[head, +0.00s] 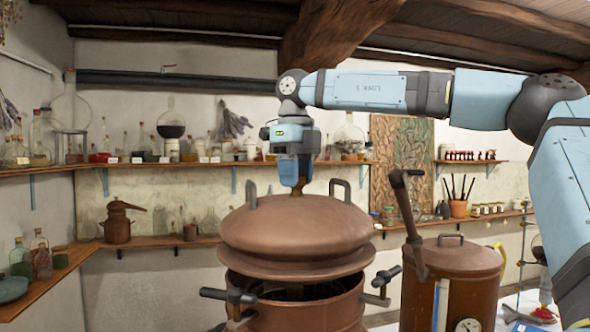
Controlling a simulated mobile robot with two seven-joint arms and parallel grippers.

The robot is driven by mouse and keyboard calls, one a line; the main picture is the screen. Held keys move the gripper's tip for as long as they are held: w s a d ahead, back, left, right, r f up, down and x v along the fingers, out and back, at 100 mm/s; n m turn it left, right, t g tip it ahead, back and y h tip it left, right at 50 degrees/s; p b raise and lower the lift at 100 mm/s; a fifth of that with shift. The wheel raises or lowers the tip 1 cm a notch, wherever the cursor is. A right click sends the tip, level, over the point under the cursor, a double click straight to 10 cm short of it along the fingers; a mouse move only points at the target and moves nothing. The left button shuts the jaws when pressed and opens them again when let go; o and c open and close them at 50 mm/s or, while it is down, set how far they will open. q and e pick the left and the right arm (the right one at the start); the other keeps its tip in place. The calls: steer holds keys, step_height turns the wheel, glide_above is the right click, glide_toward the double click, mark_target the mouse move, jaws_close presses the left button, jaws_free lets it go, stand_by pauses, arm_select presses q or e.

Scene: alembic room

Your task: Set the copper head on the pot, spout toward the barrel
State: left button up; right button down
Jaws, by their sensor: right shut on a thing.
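The copper head (292,236) is a wide dome with two upright handles and a flared lower rim. My right gripper (297,188) points down at its top middle and is shut on it. The copper pot (310,316) is below, with dark clamp handles on its sides. A dark gap shows between the head's rim and the pot's mouth, so the head is held just above the pot, about level. No spout shows clearly on the head. The copper barrel (455,272) stands right of the pot, with a lid handle and a dial. My left gripper is out of view.
A slanted brown pipe (409,225) stands between head and barrel; I cannot tell what it joins. Wall shelves (215,165) with bottles run behind. A small copper still (118,222) sits on the lower left shelf. My right arm spans the upper right.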

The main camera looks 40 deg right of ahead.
mark_target(294, 195)
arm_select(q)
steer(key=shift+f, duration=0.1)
arm_select(e)
steer(key=shift+w+f, duration=0.1)
steer(key=shift+w, duration=0.05)
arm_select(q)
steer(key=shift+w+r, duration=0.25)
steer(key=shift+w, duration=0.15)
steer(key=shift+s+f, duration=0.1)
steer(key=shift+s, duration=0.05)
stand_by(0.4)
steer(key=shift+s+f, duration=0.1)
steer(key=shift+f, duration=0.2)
arm_select(e)
steer(key=shift+f, duration=0.5)
arm_select(q)
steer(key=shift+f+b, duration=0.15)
steer(key=shift+b, duration=0.3)
arm_select(e)
steer(key=shift+f, duration=0.45)
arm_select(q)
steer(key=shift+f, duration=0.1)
arm_select(e)
steer(key=shift+f, duration=0.3)
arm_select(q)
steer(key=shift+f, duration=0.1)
arm_select(e)
steer(key=shift+f, duration=0.7)
stand_by(1.0)
